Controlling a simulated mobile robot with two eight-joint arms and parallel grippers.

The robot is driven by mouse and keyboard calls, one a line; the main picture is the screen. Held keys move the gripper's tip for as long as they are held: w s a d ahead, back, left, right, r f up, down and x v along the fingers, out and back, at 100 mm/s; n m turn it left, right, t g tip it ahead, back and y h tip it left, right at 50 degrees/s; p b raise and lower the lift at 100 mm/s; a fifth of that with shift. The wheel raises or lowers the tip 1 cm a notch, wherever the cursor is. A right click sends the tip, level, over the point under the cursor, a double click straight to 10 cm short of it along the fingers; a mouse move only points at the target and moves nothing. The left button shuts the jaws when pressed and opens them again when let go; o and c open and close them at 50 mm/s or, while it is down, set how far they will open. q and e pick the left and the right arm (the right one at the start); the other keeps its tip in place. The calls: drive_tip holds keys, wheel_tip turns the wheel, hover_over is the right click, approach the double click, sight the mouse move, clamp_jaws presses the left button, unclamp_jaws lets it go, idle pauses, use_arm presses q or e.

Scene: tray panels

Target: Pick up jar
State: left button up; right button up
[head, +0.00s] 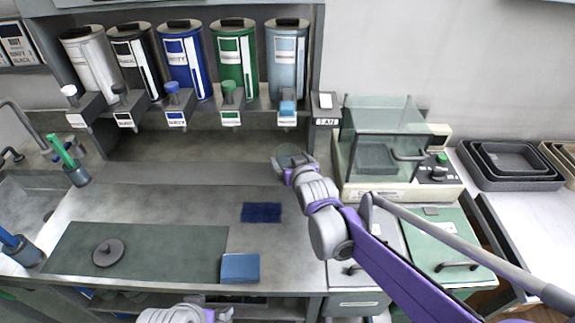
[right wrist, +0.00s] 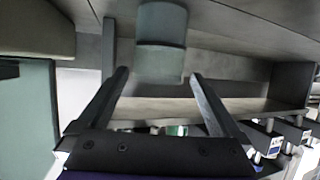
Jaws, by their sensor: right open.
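The jar (right wrist: 160,38) is a grey-green, translucent cylinder. In the right wrist view it stands out ahead of my right gripper (right wrist: 159,76), roughly centred between its two fingertips. The fingers are spread apart and hold nothing.
Several coloured dispensers (head: 183,60) hang along the back wall. A glass-sided scale (head: 385,150) stands right of the arm. A blue cloth (head: 261,212), a blue box (head: 240,267) and a green mat (head: 165,252) lie on the counter.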

sight(285, 152)
drive_tip(key=x, duration=0.4)
drive_tip(key=shift+w+d+f, duration=0.1)
drive_tip(key=shift+w+f, duration=0.15)
drive_tip(key=shift+w, duration=0.05)
clamp_jaws()
